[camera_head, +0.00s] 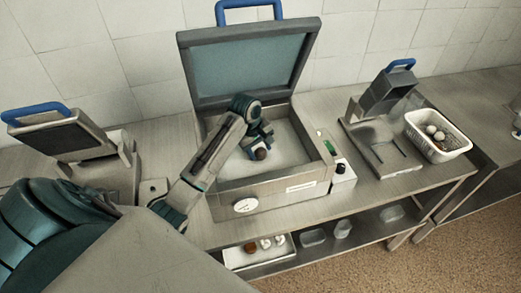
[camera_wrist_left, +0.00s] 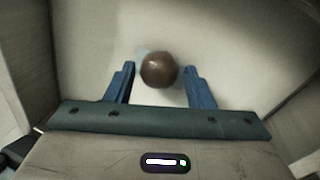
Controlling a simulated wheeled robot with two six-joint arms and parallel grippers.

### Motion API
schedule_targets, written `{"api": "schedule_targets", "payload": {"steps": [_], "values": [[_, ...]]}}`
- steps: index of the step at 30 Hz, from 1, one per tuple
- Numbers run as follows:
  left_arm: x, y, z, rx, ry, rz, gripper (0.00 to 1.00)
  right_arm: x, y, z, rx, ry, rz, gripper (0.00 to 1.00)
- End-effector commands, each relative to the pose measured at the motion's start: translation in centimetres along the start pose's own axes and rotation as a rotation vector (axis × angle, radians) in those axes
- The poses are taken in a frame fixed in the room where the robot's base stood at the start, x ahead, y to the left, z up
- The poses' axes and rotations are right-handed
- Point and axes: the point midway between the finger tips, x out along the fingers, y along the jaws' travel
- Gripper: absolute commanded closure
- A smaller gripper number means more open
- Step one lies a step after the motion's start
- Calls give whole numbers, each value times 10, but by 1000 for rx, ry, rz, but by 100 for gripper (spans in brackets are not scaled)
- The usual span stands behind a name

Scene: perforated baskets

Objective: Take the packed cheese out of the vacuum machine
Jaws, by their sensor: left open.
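The vacuum machine (camera_head: 262,192) stands on the counter with its lid (camera_head: 250,68) raised. A brown round thing, seemingly the packed cheese (camera_head: 261,155), lies on the chamber floor. In the left wrist view the cheese (camera_wrist_left: 158,70) shows between the blue fingertips, with a gap on both sides and a faint pale patch around it. My left gripper (camera_head: 257,147) is inside the chamber, open, its fingers either side of the cheese. It also shows in the left wrist view (camera_wrist_left: 159,76). My right gripper is not in view.
Chamber walls surround my left gripper. A white perforated basket (camera_head: 455,152) with several small items stands at the right, beside a grey device with a blue handle (camera_head: 382,145). Another blue-handled device (camera_head: 75,140) stands left. A lower shelf holds a white tray (camera_head: 240,262).

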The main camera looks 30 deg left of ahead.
Motion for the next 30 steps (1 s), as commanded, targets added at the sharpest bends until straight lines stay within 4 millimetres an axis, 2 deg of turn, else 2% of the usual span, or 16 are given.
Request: {"api": "schedule_targets", "payload": {"steps": [4,10,11,15,18,25,30], "values": [[11,0,1,1,-2,0,51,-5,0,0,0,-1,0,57],[12,0,0,1,0,0,51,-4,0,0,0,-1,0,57],[12,0,0,1,0,0,55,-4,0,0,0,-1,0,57],[12,0,0,1,0,0,83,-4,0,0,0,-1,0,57],[12,0,0,1,0,1,89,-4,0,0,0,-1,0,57],[8,1,0,2,1,2,89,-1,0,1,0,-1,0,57],[-15,7,-1,3,5,5,89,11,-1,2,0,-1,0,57]]}}
